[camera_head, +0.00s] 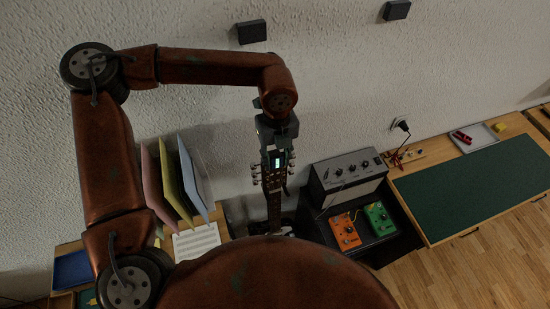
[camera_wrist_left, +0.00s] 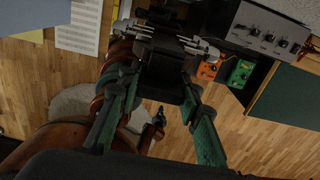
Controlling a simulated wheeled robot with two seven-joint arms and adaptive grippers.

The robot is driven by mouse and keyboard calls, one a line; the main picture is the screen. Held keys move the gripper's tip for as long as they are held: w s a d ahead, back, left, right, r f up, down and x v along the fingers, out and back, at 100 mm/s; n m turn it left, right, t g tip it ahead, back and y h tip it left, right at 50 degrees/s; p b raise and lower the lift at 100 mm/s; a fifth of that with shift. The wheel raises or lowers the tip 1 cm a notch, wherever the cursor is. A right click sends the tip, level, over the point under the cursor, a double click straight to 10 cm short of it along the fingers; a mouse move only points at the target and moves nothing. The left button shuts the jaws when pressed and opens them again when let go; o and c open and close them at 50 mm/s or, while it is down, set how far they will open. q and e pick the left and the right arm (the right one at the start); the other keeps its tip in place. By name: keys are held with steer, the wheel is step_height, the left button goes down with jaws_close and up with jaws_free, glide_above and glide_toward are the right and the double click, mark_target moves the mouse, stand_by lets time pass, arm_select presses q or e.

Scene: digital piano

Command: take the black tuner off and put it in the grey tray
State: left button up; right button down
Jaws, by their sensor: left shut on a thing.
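The black tuner (camera_head: 278,162), with a small lit screen, is at the guitar's headstock (camera_head: 268,178). The headstock stands upright near the wall, with silver tuning pegs on both sides. My left gripper (camera_head: 277,148) comes down from above and is shut on the tuner. In the left wrist view the tuner (camera_wrist_left: 160,78) is a dark block between the two green fingers, against the headstock; the contact is dark and partly hidden. The grey tray (camera_head: 488,131) lies far to the right on the bench, with a red item in it. My right gripper is not in view.
An amplifier (camera_head: 348,178) stands right of the guitar, with an orange pedal (camera_head: 345,232) and a green pedal (camera_head: 380,219) in front. Coloured folders (camera_head: 178,183) and a music sheet (camera_head: 196,241) are at left. A green mat (camera_head: 478,192) lies clear on the bench.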

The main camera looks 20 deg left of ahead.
mark_target(276, 155)
arm_select(q)
steer(key=shift+r+p, duration=0.35)
steer(key=shift+r, duration=1.05)
stand_by(0.4)
steer(key=shift+r+p, duration=0.95)
steer(key=shift+r, duration=1.55)
